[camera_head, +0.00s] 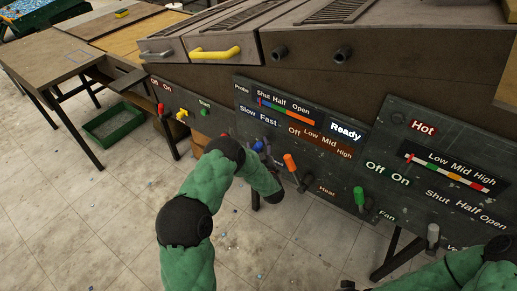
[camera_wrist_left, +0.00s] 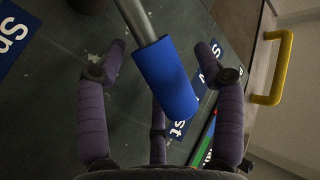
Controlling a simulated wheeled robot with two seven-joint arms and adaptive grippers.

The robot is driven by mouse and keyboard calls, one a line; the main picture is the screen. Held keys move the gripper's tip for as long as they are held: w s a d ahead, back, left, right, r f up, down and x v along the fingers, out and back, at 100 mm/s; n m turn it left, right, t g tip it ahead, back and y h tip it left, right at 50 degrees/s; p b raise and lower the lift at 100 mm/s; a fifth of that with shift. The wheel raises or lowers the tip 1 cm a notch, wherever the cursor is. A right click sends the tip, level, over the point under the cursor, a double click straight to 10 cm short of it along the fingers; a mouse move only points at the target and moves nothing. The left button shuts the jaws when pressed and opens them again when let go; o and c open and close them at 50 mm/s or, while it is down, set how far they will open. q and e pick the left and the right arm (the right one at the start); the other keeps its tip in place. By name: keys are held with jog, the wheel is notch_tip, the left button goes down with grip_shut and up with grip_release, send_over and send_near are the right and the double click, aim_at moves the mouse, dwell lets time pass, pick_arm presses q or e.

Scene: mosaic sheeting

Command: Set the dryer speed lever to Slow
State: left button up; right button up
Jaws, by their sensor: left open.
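The dryer speed lever with a blue grip (camera_head: 258,146) stands out from the dark panel below the "Slow Fast" label (camera_head: 258,115). In the left wrist view its blue grip (camera_wrist_left: 165,78) on a metal rod lies between the purple fingers of my left gripper (camera_wrist_left: 160,52). The fingers are open around the grip, with visible gaps at both sides. In the head view my left gripper (camera_head: 267,160) is mostly hidden by its own arm. Which end the lever points to is hard to tell. A dark part at the bottom edge may be my right gripper (camera_head: 347,285).
An orange lever (camera_head: 291,166), a green lever (camera_head: 359,198) and a grey lever (camera_head: 433,236) stand along the panels to the right. A yellow handle (camera_head: 215,53) is above; it also shows in the left wrist view (camera_wrist_left: 282,68). A green tray (camera_head: 114,124) lies on the floor.

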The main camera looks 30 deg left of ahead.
pick_arm(q)
grip_shut()
jog(key=shift+a, duration=0.1)
jog(key=shift+a+r+n+g+h+p, duration=0.5)
jog(key=shift+a+p, duration=0.35)
jog(key=shift+p, duration=0.4)
jog(key=shift+w+a+r+n+g+h+p, duration=0.15)
jog(key=shift+a+n+g+h+p, duration=0.15)
jog(key=shift+a+n+p, duration=0.2)
jog(key=shift+s+a+r+n+g+h+p, duration=0.1)
jog(key=shift+a+r+n+g+h+p, duration=0.1)
jog(key=shift+a+n+h+p, duration=0.3)
jog(key=shift+w+a+f+n+g+h+p, duration=0.1)
jog(key=shift+a+f+n+g+h+p, duration=0.2)
jog(key=shift+a+h, duration=0.45)
jog(key=shift+w+a+f+n+g+h+p, duration=0.15)
jog(key=shift+a+n+g+h, duration=0.15)
jog(key=shift+a+n+h, duration=0.45)
jog(key=shift+w+a+f+n+g+h+p, duration=0.15)
jog(key=shift+a+f+g+h, duration=0.25)
jog(key=shift+a, duration=0.55)
jog(key=shift+s+r, duration=0.1)
jog(key=shift+r, duration=0.05)
